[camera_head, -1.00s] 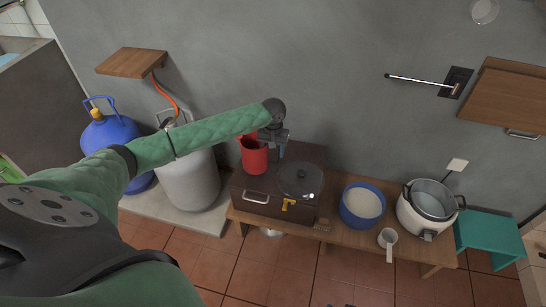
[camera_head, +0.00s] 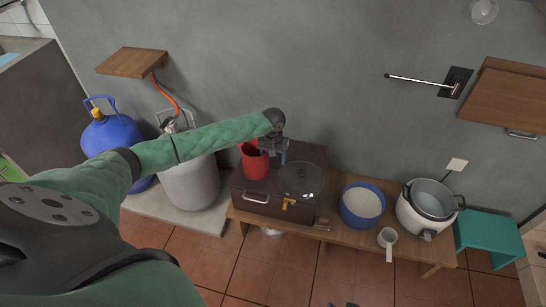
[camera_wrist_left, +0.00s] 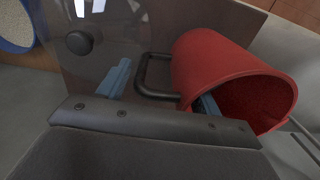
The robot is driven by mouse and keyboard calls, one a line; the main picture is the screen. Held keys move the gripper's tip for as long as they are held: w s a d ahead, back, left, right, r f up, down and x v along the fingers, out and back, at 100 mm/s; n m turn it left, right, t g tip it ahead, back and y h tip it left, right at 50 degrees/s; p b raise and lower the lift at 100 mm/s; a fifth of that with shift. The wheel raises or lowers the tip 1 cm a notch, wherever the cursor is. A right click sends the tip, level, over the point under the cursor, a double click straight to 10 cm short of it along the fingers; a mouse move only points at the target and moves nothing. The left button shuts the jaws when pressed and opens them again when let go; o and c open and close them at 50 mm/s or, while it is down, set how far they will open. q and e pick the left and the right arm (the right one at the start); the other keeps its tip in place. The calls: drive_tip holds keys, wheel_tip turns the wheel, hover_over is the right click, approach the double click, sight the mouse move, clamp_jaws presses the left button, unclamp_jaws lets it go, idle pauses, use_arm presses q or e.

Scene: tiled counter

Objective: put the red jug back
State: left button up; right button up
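The red jug (camera_head: 255,163) stands upright on the left part of the brown box, beside the dark round lid. My left gripper (camera_head: 284,154) is just right of the jug, with its fingers pointing down. In the left wrist view the red jug (camera_wrist_left: 222,72) shows with its black handle (camera_wrist_left: 146,76) between my two spread blue fingers. One finger lies on each side of the handle, and the right one is partly hidden by the jug's rim. The left gripper (camera_wrist_left: 163,92) looks open. My right gripper is not clearly in view.
The brown box (camera_head: 272,208) and dark lid (camera_head: 299,180) sit on a wooden bench (camera_head: 338,232). A blue bowl (camera_head: 362,221) and a rice cooker (camera_head: 414,228) stand to the right. A grey gas cylinder (camera_head: 190,185) is left. The wall is close behind.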

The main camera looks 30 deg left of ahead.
use_arm(q)
drive_tip(key=shift+o, duration=0.4)
use_arm(e)
drive_tip(key=shift+w, duration=0.15)
use_arm(q)
wheel_tip(320, 180, up, 11)
drive_tip(key=shift+r, duration=0.6)
drive_tip(key=s+d+f+m+t+h, duration=0.1)
drive_tip(key=s+d+f+m+h, duration=0.1)
drive_tip(key=s+d+f, duration=0.85)
drive_tip(key=s+d+f+m+t+h, duration=0.1)
drive_tip(key=s+d+f+m, duration=0.2)
drive_tip(key=s+d+f, duration=0.7)
drive_tip(key=s+d+t, duration=0.1)
drive_tip(key=s+d, duration=0.4)
drive_tip(key=s, duration=0.4)
drive_tip(key=s+d+r+t+h, duration=0.1)
drive_tip(key=s+d+t, duration=0.1)
drive_tip(key=s+d, duration=0.3)
drive_tip(key=s, duration=0.4)
drive_tip(key=shift+d, duration=0.2)
use_arm(e)
drive_tip(key=shift+s+f, duration=0.4)
drive_tip(key=shift+f, duration=0.45)
use_arm(q)
drive_tip(key=shift+s+r, duration=0.1)
use_arm(e)
drive_tip(key=shift+w+r, duration=0.1)
drive_tip(key=shift+w, duration=0.15)
